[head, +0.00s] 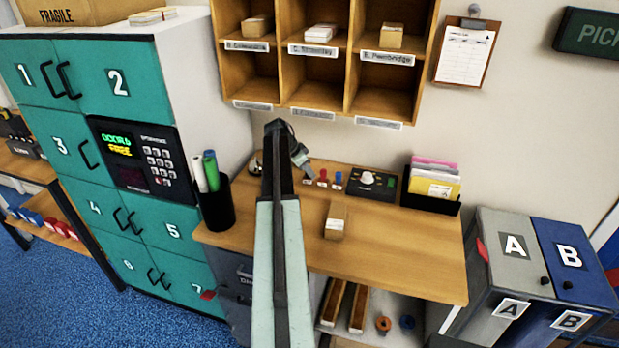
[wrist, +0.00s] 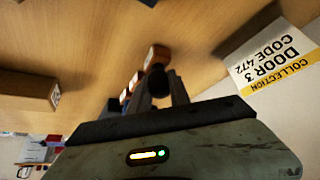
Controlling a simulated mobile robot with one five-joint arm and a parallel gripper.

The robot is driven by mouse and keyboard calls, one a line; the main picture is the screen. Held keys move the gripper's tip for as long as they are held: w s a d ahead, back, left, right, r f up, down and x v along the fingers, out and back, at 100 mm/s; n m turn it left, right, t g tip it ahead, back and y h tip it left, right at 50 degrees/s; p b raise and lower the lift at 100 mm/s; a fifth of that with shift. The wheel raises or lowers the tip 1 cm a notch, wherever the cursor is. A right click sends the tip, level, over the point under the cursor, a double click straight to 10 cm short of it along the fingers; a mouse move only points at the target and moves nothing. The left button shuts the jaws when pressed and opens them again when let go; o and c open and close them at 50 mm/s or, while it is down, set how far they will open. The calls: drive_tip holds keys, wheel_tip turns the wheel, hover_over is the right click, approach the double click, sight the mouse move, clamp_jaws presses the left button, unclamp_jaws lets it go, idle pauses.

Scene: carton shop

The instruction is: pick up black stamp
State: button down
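The black stamp shows in the wrist view as a dark round knob (wrist: 157,82) on an orange-brown wooden base. My gripper (wrist: 163,88) has its two fingers on either side of that knob. Whether the fingers press on it or leave a gap cannot be told, nor whether the base rests on the desk. In the head view my gripper (head: 306,172) reaches down at the left end of the stamp row and largely hides the black stamp. A red stamp (head: 323,178) and a blue stamp (head: 338,181) stand just right of it.
The wooden desk (head: 400,245) holds a black device (head: 372,184), a small carton (head: 336,220), a pen cup (head: 216,205) and an envelope holder (head: 431,190). Pigeonholes (head: 318,62) hang above. A door-code card (wrist: 275,68) shows in the wrist view. The desk's front right is clear.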

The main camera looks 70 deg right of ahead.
idle(0.3)
drive_tip(key=shift+r+p, duration=0.25)
drive_tip(key=shift+p, duration=0.05)
drive_tip(key=a, duration=0.9)
drive_tip(key=s+a, duration=0.1)
drive_tip(key=a, duration=0.3)
drive_tip(key=shift+a+r+p, duration=0.2)
drive_tip(key=shift+r+p, duration=0.1)
wheel_tip(320, 180, up, 14)
drive_tip(key=p, duration=1.4)
drive_tip(key=shift+d, duration=0.25)
drive_tip(key=shift+w+f, duration=0.1)
